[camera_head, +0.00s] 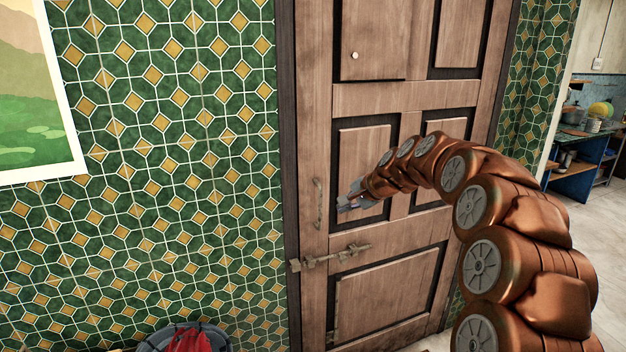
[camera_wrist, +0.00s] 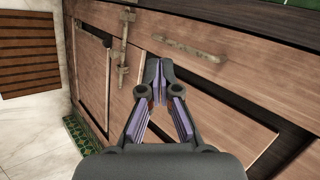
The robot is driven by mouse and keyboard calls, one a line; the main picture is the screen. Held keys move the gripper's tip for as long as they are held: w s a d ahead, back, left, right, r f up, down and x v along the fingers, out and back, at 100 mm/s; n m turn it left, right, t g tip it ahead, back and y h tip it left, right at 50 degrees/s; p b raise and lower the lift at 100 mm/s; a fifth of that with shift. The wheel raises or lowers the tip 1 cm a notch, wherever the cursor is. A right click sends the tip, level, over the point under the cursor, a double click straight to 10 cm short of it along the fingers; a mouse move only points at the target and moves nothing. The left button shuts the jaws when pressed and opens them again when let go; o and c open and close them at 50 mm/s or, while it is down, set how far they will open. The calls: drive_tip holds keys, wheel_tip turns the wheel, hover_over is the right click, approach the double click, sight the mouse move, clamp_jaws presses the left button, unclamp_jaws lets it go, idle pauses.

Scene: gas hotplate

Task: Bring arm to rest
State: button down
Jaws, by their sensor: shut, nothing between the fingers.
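My copper-coloured arm reaches in from the right in the head view and curves toward a wooden door. My gripper (camera_head: 352,199) is at its end, in front of the door (camera_head: 372,93) and a little right of the pull handle (camera_head: 318,204). In the wrist view my gripper (camera_wrist: 159,82) is shut, with its fingertips together and nothing between them. The handle (camera_wrist: 188,45) lies beyond the fingertips there. Whether the gripper touches the door I cannot tell.
A metal bolt (camera_head: 329,257) sits below the handle. Green tiled wall (camera_head: 160,180) fills the left, with a picture (camera_head: 32,95) on it. A dark bag with red (camera_head: 186,339) is at the bottom. Blue shelving (camera_head: 585,160) stands beyond an opening at right. A brown slatted mat (camera_wrist: 30,48) lies on the floor.

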drive_tip(key=s+a+f+n+g+h, duration=0.1)
drive_tip(key=s+a+n+g, duration=0.15)
drive_tip(key=s, duration=1.05)
drive_tip(key=s+a+f+n+g, duration=0.1)
drive_tip(key=s+a+n+g, duration=0.2)
drive_tip(key=s, duration=1)
drive_tip(key=s+d+f+n+g+h, duration=0.1)
drive_tip(key=s+d+f, duration=0.1)
drive_tip(key=s, duration=0.7)
drive_tip(key=s+d+f+n+g+h, duration=0.1)
drive_tip(key=s+d+f+n, duration=0.1)
drive_tip(key=s, duration=0.8)
drive_tip(key=s+d+f+n+g+h, duration=0.1)
drive_tip(key=s+d+f+n+h, duration=0.1)
drive_tip(key=s, duration=0.7)
drive_tip(key=shift+s+d+f+g, duration=0.35)
drive_tip(key=shift+d+f, duration=0.25)
drive_tip(key=shift+d, duration=0.25)
